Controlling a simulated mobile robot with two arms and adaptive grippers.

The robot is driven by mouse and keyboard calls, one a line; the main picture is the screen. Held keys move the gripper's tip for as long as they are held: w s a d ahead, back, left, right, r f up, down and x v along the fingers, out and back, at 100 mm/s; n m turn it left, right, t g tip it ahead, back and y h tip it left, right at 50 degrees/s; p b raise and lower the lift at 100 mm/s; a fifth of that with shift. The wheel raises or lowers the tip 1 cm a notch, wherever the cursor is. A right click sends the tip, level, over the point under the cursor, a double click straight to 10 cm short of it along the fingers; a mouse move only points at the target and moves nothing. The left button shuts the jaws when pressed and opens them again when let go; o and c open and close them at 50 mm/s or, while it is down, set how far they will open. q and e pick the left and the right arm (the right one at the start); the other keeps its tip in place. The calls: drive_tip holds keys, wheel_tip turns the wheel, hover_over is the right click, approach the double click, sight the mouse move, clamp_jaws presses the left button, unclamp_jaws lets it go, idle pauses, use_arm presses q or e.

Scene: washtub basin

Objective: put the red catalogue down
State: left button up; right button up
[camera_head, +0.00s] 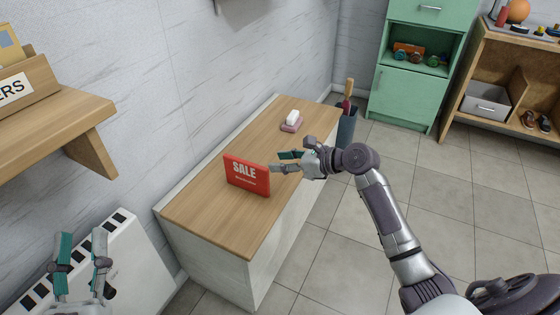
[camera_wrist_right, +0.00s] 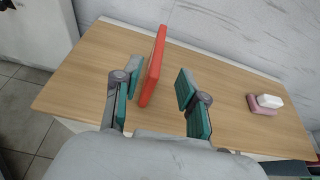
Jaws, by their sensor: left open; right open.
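The red catalogue (camera_head: 246,176), with "SALE" in white on its cover, stands upright on the wooden counter top (camera_head: 205,205). In the right wrist view the catalogue (camera_wrist_right: 152,68) shows edge-on, slightly tilted in the picture, between the fingers and nearer the left one. My right gripper (camera_head: 281,161) is open at the catalogue's right edge; in the wrist view (camera_wrist_right: 158,88) its fingers are spread apart. I cannot tell whether a finger touches the catalogue. My left gripper (camera_head: 82,240) is open and empty at the lower left, away from the counter.
A white soap bar on a pink dish (camera_head: 291,126) sits toward the counter's far end. A dark bin (camera_head: 346,128) with handles sticking out stands beyond that end. A wooden shelf (camera_head: 75,125) is on the left wall above a white radiator (camera_head: 128,262). The near counter top is clear.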

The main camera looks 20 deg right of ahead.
drive_tip(key=s+a+n+t+h, duration=0.3)
drive_tip(key=s+a+n+t, duration=0.4)
drive_tip(key=n, duration=0.8)
drive_tip(key=s+a+r+n+t, duration=0.2)
drive_tip(key=s+a+r+n, duration=0.1)
drive_tip(key=s+r+n, duration=0.3)
drive_tip(key=s+a+r+n+t, duration=0.2)
drive_tip(key=s+a+r+n, duration=0.2)
drive_tip(key=s+r+n, duration=0.2)
wheel_tip(320, 180, up, 3)
drive_tip(key=n, duration=0.4)
drive_tip(key=shift+s+f+t+y, duration=0.15)
drive_tip(key=shift+f+t+y, duration=0.05)
drive_tip(key=shift+t+y, duration=0.1)
